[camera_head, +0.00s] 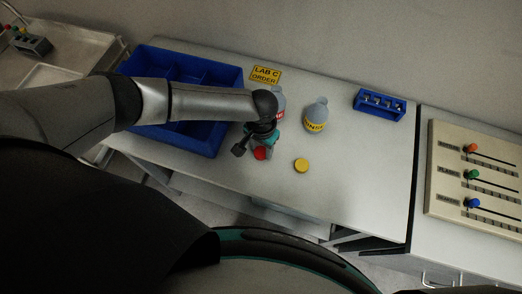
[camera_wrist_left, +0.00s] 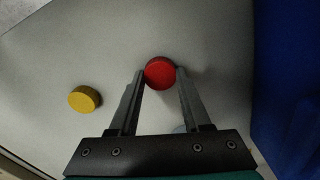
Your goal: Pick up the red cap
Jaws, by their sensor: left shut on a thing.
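The red cap (camera_head: 260,153) is at the front part of the white table, just under my left gripper (camera_head: 257,148). In the left wrist view the red cap (camera_wrist_left: 160,72) sits between the two fingertips of my left gripper (camera_wrist_left: 161,76), which is shut on it. Whether the cap touches the table or is slightly above it, I cannot tell. My right gripper is not in view.
A yellow cap (camera_head: 301,165) lies right of the red one. A grey bottle with a yellow label (camera_head: 316,115) and a partly hidden red-labelled bottle (camera_head: 279,100) stand behind. A blue divided bin (camera_head: 231,77) is left. A blue rack (camera_head: 380,104) and slider panel (camera_head: 447,160) are right.

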